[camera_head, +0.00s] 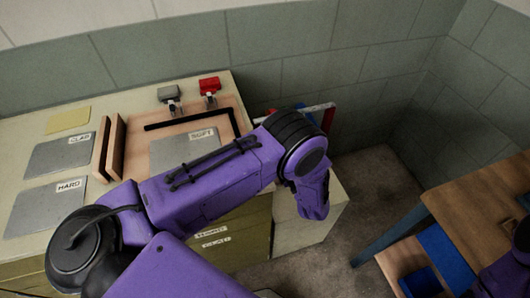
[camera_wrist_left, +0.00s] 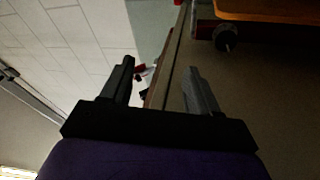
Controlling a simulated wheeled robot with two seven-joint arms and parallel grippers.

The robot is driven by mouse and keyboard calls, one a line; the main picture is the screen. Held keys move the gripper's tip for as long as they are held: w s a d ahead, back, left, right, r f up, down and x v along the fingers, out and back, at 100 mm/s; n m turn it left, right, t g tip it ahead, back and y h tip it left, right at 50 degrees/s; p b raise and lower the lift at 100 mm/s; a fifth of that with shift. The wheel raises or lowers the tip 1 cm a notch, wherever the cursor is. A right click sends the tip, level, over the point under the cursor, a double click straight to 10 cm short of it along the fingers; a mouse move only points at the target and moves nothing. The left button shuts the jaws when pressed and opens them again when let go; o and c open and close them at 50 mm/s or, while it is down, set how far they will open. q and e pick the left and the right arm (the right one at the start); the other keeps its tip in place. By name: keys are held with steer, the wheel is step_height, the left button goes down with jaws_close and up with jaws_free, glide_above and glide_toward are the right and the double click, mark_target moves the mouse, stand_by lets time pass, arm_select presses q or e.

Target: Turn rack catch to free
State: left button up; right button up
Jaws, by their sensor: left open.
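My left arm crosses the bench in the head view, and its wrist hangs beyond the bench's right end; its fingers cannot be made out there. In the left wrist view my left gripper (camera_wrist_left: 163,82) is open, with nothing seen held between its two dark fingers. A rack-like thing with red, white and blue parts (camera_head: 325,113) stands by the bench's right end, partly hidden behind my arm. A small red and white thing (camera_wrist_left: 140,72) shows beyond the fingers in the wrist view. I cannot clearly make out the rack catch. My right gripper is not in view.
The bench (camera_head: 22,138) holds grey sheets labelled CLAD (camera_head: 55,156) and HARD (camera_head: 45,210), and a grey clamp (camera_head: 168,94) and red clamp (camera_head: 209,86). A wooden table (camera_head: 480,205) stands right. Floor (camera_head: 375,180) between is clear. A dark round knob (camera_wrist_left: 226,38) shows in the wrist view.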

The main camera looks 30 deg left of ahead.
arm_select(q)
step_height(320, 180, down, 12)
steer(key=r+b, duration=0.1)
steer(key=b, duration=0.8)
steer(key=p+x, duration=0.2)
steer(key=x, duration=0.8)
steer(key=shift+w+a, duration=0.2)
steer(key=shift+a, duration=0.05)
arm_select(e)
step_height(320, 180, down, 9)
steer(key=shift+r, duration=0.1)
